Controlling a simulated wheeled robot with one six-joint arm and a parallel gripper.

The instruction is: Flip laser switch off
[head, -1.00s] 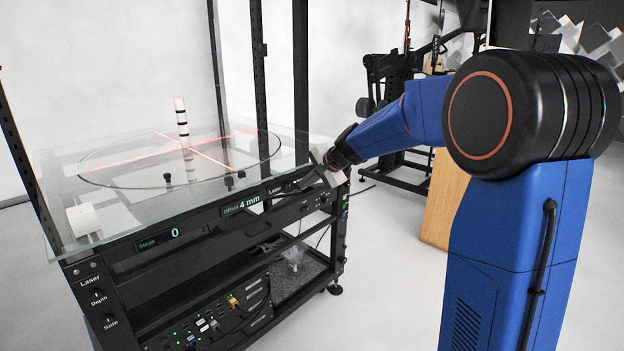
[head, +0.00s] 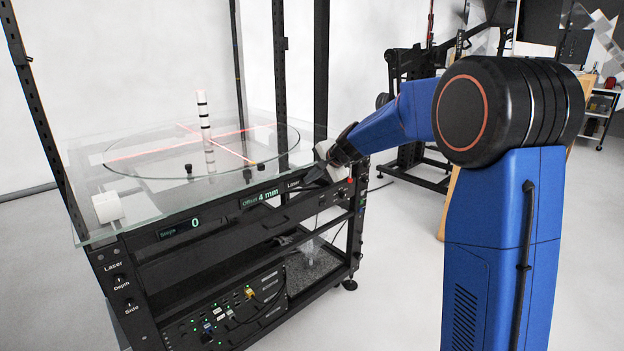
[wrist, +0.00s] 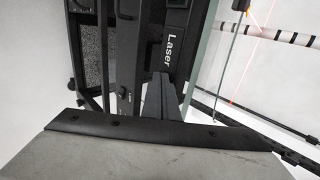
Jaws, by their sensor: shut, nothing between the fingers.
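The laser turntable rig (head: 185,228) stands at left in the head view. Red laser lines cross its glass top around a black-and-white striped post (head: 206,130). A "Laser" label (head: 293,184) is on the right part of its front panel; it shows large in the wrist view (wrist: 174,42). The laser switch cannot be made out; my gripper hides part of the panel there. My gripper (head: 313,175) is at this front edge, just right of the label. In the wrist view its narrow grey fingers (wrist: 159,88) are together and empty, pointing at the panel beside the label. Contact cannot be told.
The front panel carries lit displays reading 0 (head: 194,222) and 4 mm (head: 267,195). Black uprights (head: 279,60) rise around the glass. The floor (head: 400,270) right of the rig is open.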

